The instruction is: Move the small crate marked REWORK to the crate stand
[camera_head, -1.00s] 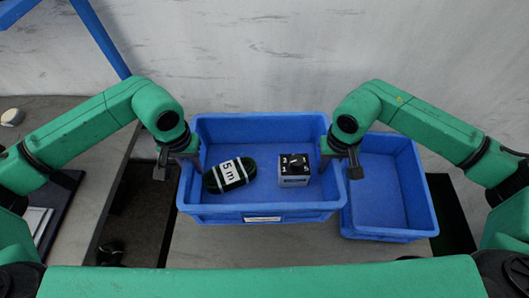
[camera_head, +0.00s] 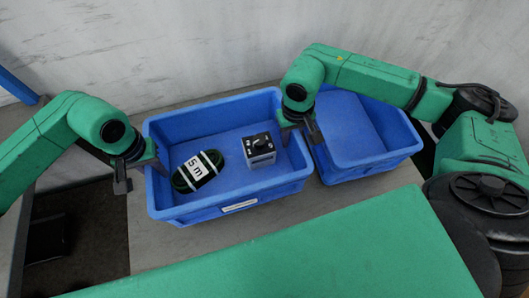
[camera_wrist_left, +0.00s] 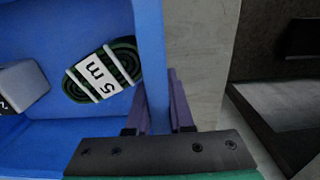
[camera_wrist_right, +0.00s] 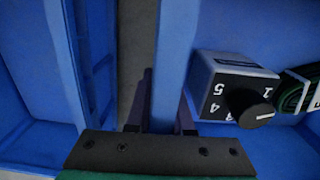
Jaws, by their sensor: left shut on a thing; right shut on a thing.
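A blue crate (camera_head: 215,212) holds a dark green coil marked "5 m" (camera_head: 199,171) and a grey box with a black dial (camera_head: 260,151). A white label (camera_head: 239,206) is on its front wall, too small to read. My left gripper (camera_head: 139,172) is shut on the crate's left wall, and that wall runs between its fingers in the left wrist view (camera_wrist_left: 158,105). My right gripper (camera_head: 301,132) is shut on the right wall, also between the fingers in the right wrist view (camera_wrist_right: 163,110). I cannot tell how far the crate is above the surface.
A second blue crate (camera_head: 372,165) stands close on the right and looks empty; a narrow gap separates the two in the right wrist view. A grey surface (camera_head: 155,245) lies below and in front. A pale wall (camera_head: 180,40) stands behind.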

